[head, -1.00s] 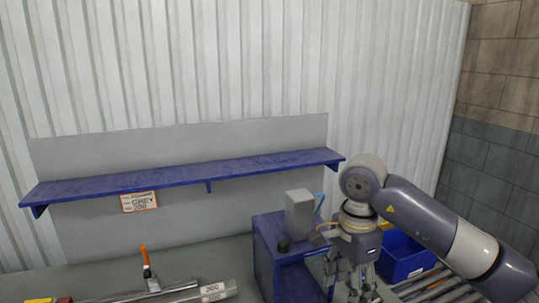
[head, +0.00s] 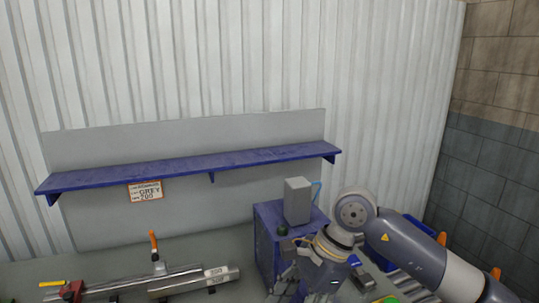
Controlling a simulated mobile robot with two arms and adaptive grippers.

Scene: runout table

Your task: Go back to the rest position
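My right arm comes in from the right in the head view. Its gripper (head: 287,287) points down at the lower edge of the picture, in front of the blue cabinet (head: 265,240). The fingertips are partly cut off, so I cannot tell whether it is open or shut, and no held object is clear. My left gripper is not in view.
A grey box (head: 298,201) stands on the cabinet. An empty blue shelf (head: 190,170) with a sign (head: 146,191) runs along the wall. A blue bin (head: 412,228) is partly hidden behind my arm.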

